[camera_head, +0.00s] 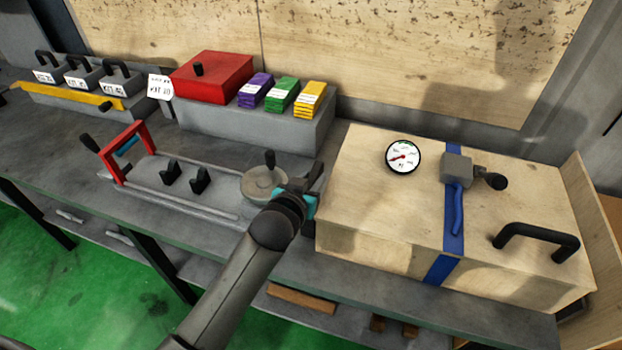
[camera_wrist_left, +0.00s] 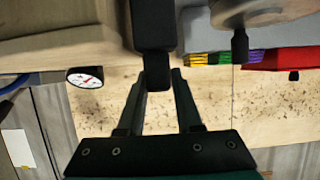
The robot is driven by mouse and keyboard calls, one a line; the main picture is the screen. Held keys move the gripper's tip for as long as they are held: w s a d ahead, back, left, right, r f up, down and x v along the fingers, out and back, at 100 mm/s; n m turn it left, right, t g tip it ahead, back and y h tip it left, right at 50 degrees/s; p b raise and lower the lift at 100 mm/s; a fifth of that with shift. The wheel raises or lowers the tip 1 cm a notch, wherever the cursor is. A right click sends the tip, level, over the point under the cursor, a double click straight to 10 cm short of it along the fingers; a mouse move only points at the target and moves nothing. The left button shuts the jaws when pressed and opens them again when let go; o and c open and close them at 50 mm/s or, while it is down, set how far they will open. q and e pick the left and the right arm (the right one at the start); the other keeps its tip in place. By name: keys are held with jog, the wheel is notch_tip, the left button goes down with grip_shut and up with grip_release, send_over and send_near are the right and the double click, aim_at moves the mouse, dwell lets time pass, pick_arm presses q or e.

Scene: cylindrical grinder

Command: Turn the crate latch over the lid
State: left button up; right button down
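The wooden crate (camera_head: 375,240) stands at the right of the bench with its lid shut. A grey clamp block (camera_head: 456,168) with a black knob (camera_head: 496,181) and blue lever sits on the lid, over a blue strap (camera_head: 438,268). My left gripper (camera_head: 312,182) is at the crate's left end, near the lid's edge. In the left wrist view, my left gripper's fingers (camera_wrist_left: 160,80) stand close on both sides of a black bar (camera_wrist_left: 153,40), which fills the gap between their tips. It looks like the latch handle; its mount is hidden. My right gripper is not in view.
A round gauge (camera_head: 403,156) is on the lid, and a black handle (camera_head: 536,240) is at its right. Left of my gripper are a grey disc (camera_head: 264,184) with a knob and a red frame (camera_head: 112,162). A red box (camera_head: 212,77) stands behind.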

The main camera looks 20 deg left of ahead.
pick_arm(q)
grip_shut()
dwell(1.0)
